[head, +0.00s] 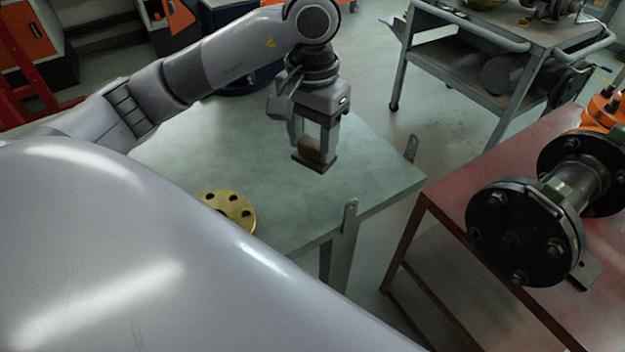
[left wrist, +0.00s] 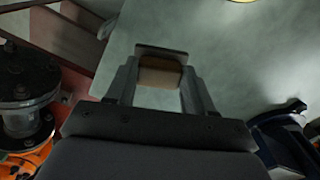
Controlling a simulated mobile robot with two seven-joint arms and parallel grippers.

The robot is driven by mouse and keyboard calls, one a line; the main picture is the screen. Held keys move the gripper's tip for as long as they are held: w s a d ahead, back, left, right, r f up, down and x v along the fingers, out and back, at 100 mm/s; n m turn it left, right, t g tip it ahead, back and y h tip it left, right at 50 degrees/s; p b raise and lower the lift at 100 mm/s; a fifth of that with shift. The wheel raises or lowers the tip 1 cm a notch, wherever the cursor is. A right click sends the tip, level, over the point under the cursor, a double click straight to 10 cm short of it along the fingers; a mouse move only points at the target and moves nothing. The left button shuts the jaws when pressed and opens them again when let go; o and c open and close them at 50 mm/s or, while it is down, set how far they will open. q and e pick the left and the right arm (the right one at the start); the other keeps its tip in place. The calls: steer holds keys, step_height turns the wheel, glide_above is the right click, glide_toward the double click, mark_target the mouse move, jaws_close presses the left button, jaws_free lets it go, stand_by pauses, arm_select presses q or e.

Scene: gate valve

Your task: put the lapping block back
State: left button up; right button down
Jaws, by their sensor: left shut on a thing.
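My left gripper (head: 318,145) is shut on the lapping block (head: 312,158), a small block with a brown body and a dark flat plate under it. The block hangs above the grey-green table top (head: 280,195), near its right side; the exact gap below it is hard to judge. In the left wrist view the block (left wrist: 160,72) sits between the two fingers of my left gripper (left wrist: 160,85), with its flat plate beyond them. My right gripper is not in view.
A brass flange (head: 232,207) lies on the table. Upright metal brackets (head: 349,216) stand at the table's edge. A red bench (head: 455,200) at right carries a black flanged valve (head: 530,220). A grey trolley (head: 470,75) stands behind. Much of the table top is clear.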

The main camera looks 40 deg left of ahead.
mark_target(313, 161)
arm_select(q)
step_height(313, 161, down, 5)
steer(key=shift+f, duration=0.1)
step_height(313, 161, down, 4)
steer(key=shift+f, duration=0.1)
stand_by(0.3)
steer(key=shift+f+b, duration=0.2)
steer(key=shift+b, duration=0.2)
steer(key=o, duration=1.1)
steer(key=shift+r, duration=0.1)
